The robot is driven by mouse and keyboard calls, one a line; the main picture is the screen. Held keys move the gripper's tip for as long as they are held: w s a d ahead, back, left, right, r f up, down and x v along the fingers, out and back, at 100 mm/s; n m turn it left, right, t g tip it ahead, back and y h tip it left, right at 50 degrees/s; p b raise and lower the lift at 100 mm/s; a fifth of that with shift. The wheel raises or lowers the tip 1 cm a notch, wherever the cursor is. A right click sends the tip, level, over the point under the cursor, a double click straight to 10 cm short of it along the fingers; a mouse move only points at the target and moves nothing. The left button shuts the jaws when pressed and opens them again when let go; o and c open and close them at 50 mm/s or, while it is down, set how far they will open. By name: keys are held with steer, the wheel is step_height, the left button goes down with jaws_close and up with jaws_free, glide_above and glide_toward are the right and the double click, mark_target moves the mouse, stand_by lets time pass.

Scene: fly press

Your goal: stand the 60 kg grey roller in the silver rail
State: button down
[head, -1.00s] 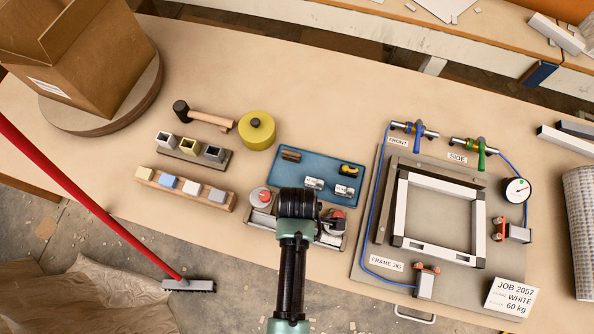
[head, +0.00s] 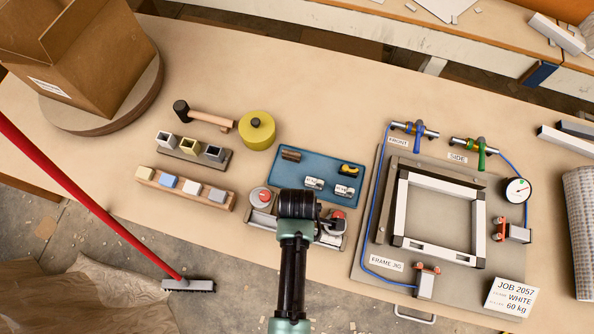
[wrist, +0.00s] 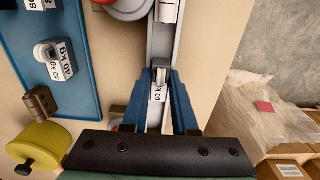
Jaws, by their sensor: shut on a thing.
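My gripper (wrist: 160,80) is shut on a small grey roller piece marked 60 kg (wrist: 157,94), held between its two blue fingers in the wrist view. The piece is over or in the silver rail (wrist: 159,45), a narrow channel running up the picture; I cannot tell whether it touches the rail's floor. Another labelled piece (wrist: 168,10) sits in the rail farther up. In the head view my wrist (head: 297,205) hides the fingers, the held roller and the middle of the rail; the rail's left end (head: 262,221) shows along the tray's front side.
A blue tray (head: 282,176) holds two silver rollers marked 40 and 80 kg, a brown piece and a yellow-black one. A yellow tin (head: 257,131) stands left of it. The frame jig (head: 365,246) with its white frame is to the right. Red-topped round parts flank the rail.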

steer(key=shift+f, duration=0.1)
steer(key=c, duration=0.6)
jaws_free()
steer(key=shift+s, duration=0.15)
steer(key=shift+f, duration=0.1)
steer(key=shift+s+a, duration=0.1)
steer(key=shift+s, duration=0.05)
steer(key=shift+c, duration=0.2)
steer(key=r+p, duration=0.7)
steer(key=shift+w+r+p, duration=0.2)
steer(key=shift+w+p, duration=0.1)
steer(key=shift+p, duration=0.1)
